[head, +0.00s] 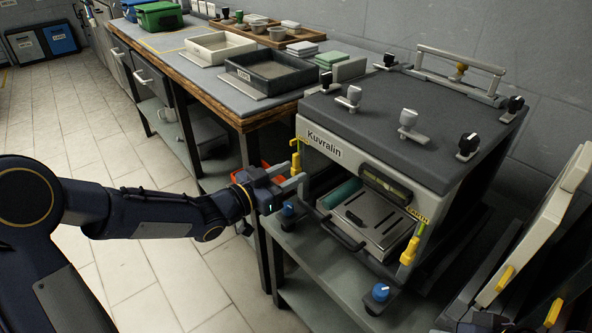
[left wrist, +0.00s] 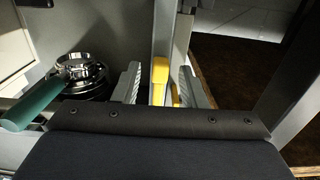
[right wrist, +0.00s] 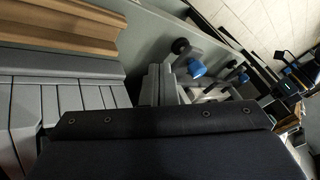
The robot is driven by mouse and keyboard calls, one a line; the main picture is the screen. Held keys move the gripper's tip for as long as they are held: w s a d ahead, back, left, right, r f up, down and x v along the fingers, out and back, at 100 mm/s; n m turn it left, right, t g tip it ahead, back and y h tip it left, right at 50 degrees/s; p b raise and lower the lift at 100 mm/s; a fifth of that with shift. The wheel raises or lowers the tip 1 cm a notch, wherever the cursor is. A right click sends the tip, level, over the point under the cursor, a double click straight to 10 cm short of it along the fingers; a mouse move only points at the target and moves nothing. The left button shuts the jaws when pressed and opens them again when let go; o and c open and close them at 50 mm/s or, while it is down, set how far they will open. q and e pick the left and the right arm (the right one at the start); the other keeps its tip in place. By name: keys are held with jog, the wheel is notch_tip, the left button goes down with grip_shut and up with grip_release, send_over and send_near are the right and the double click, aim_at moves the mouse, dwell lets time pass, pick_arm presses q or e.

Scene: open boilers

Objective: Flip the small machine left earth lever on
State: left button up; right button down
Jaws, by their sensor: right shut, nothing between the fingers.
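The small machine (head: 325,146), labelled Kuvralin, stands on a grey bench. Its left yellow lever (head: 294,143) is on the left front edge, and a similar yellow lever (head: 410,250) is on the right front edge. My left gripper (head: 296,178) is at the left front edge, just below the lever. In the left wrist view, the yellow lever (left wrist: 160,73) stands upright between the open fingers (left wrist: 161,88); contact is unclear. My right gripper (right wrist: 160,84) is shut and empty, away from the small machine.
A portafilter with a green handle (left wrist: 30,108) lies beside the left fingers. Blue knobs (head: 380,292) are on the bench front. A long table (head: 225,83) with trays stands behind left. Another cream machine (head: 540,225) is at right. The tiled floor at left is clear.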

pick_arm(q)
grip_shut()
pick_arm(e)
jog(key=shift+f, duration=0.1)
